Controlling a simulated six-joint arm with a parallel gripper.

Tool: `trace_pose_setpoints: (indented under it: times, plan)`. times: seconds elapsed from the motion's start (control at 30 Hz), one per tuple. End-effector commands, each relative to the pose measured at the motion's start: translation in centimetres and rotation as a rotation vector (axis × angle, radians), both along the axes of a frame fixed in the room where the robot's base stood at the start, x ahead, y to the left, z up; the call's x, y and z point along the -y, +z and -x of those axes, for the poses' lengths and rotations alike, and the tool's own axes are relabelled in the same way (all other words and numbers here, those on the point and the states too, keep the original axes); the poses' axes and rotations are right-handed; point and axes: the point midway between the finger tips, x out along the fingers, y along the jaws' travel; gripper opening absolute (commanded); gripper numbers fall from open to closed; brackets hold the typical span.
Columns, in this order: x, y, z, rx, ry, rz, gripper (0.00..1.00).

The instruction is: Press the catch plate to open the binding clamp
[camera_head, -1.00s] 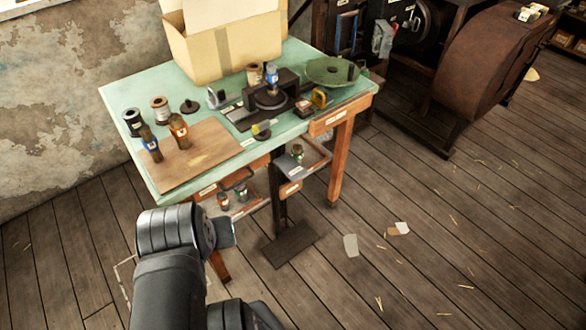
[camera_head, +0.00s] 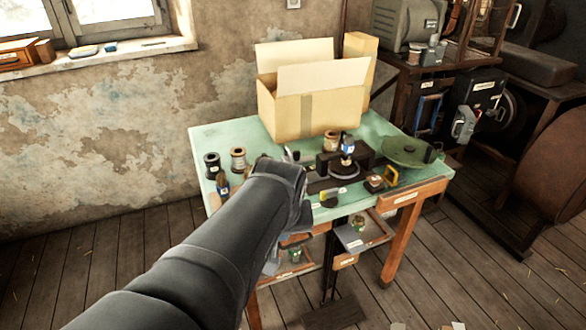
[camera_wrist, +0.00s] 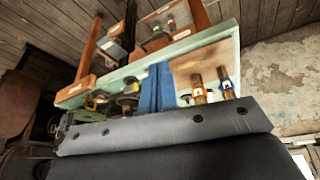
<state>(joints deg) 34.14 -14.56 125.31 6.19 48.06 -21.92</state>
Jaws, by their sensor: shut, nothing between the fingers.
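A dark press-like fixture (camera_head: 372,152) with a round base and a blue-labelled bottle (camera_head: 347,146) stands on the green table (camera_head: 222,137). A small upright silvery piece (camera_head: 287,153) is just left of it. I cannot tell for certain which part is the catch plate or the binding clamp. In the head view my arm reaches over the table's front left and hides my fingertips. In the wrist view my gripper (camera_wrist: 158,88) shows as two blue fingers, shut together and empty, seen against the table edge and the tabletop items.
An open cardboard box (camera_head: 302,115) stands at the back of the table. Spools (camera_head: 238,160) are at left, and a green disc (camera_head: 407,152) at right. Low shelves hang beneath. A dark plate (camera_head: 332,313) lies on the floor. Machinery (camera_head: 480,105) stands at right.

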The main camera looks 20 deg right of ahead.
Motion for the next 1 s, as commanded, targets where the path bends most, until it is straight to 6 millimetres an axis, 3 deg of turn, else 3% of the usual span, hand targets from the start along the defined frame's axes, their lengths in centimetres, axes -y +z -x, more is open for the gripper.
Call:
trace_pose_setpoints:
  times: [0.27,0.57,1.0]
  plan:
    - [5.4,-0.9,-3.9,-0.038,0.055,-0.011,0.0]
    - [11.9,-3.3,-7.4,-0.062,0.115,-0.023,0.0]
    - [22.2,-10.1,-10.3,-0.083,0.2,-0.041,0.0]
